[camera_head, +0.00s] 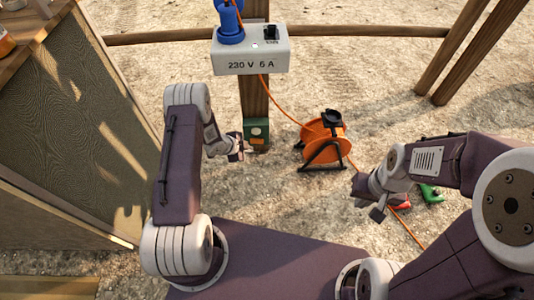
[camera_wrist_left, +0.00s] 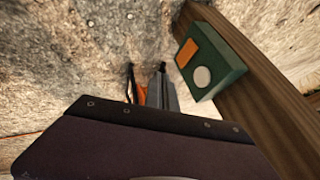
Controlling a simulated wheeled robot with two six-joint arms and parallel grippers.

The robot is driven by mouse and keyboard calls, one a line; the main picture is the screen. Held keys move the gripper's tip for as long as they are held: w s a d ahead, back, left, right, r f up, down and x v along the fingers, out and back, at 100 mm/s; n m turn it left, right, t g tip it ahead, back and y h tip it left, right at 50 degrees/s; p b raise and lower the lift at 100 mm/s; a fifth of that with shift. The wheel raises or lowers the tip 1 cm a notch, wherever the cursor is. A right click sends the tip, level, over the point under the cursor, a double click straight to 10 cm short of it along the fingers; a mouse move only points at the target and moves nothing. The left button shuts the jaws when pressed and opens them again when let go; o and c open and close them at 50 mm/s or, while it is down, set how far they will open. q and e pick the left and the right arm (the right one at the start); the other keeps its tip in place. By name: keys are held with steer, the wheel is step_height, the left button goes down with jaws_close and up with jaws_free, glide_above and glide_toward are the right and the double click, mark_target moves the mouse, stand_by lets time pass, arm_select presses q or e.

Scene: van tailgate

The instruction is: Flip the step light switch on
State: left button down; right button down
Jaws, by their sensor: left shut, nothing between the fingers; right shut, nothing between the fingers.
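A small green box (camera_head: 256,131) with a light face is mounted low on the wooden post. In the left wrist view the green box (camera_wrist_left: 215,62) shows an orange rectangle (camera_wrist_left: 187,53) and a round white disc (camera_wrist_left: 202,77). I cannot tell whether it is the step light switch or which way it is set. My left gripper (camera_head: 237,151) is shut and empty, beside and just below-left of the green box; its fingers also show in the left wrist view (camera_wrist_left: 148,85), apart from the box. My right gripper (camera_head: 367,202) is shut and empty at the right.
A white box (camera_head: 250,58) marked "230 V 6 A", with a blue plug (camera_head: 230,22) and small black part (camera_head: 270,33), is on the post above. An orange cable reel (camera_head: 326,138) stands on sandy ground behind. A wooden panel (camera_head: 70,120) fills the left.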

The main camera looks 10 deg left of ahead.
mark_target(257, 141)
arm_select(q)
steer(key=shift+f, duration=0.1)
steer(key=w+d+f+b, duration=0.2)
steer(key=w+f+b, duration=0.6)
steer(key=w, duration=0.1)
steer(key=shift+d+b, duration=0.25)
steer(key=shift+b, duration=0.1)
steer(key=shift+w, duration=0.1)
